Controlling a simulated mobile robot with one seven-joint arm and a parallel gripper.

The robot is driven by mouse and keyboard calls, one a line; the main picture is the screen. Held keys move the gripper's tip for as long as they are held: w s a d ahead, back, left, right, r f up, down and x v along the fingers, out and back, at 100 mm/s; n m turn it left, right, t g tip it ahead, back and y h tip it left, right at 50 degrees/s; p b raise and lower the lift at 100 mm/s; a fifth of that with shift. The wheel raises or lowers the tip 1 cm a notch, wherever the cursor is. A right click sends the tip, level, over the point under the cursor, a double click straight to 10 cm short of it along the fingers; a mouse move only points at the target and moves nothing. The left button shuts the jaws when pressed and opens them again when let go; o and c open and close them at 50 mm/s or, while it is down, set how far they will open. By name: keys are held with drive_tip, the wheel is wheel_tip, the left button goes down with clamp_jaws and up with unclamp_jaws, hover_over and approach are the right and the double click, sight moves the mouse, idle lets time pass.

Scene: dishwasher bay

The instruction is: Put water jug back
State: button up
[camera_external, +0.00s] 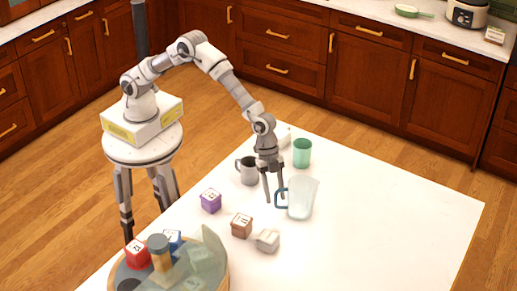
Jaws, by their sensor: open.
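The water jug (301,199) is a clear, pale pitcher with a blue handle (281,199) on its left side. It stands on the white table (390,225). My gripper (274,198) points down at the jug's handle, with its open fingers at or right beside it. I cannot tell whether the fingers touch the handle. The jug appears to rest on the table.
A grey mug (248,171) and a green cup (302,153) stand behind the jug. A round tray (222,281) with several items is front left. The table's right side is clear.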

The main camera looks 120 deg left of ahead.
drive_tip(key=s+a+r+n, duration=0.1)
drive_tip(key=s+r, duration=0.4)
drive_tip(key=r, duration=0.4)
drive_tip(key=s+a+r, duration=0.2)
drive_tip(key=s+r, duration=0.4)
drive_tip(key=r, duration=0.3)
drive_tip(key=s+r+n+y, duration=0.2)
drive_tip(key=s+r, duration=0.4)
drive_tip(key=s, duration=0.6)
drive_tip(key=s+a+f+n, duration=0.1)
drive_tip(key=s+n, duration=0.1)
drive_tip(key=s, duration=0.8)
drive_tip(key=s+a+n+t, duration=0.1)
drive_tip(key=s+n, duration=0.1)
drive_tip(key=s, duration=0.7)
drive_tip(key=shift+s+a+f+t+y+b, duration=0.3)
drive_tip(key=shift+s+a+f+b, duration=0.05)
drive_tip(key=shift+s+b, duration=0.1)
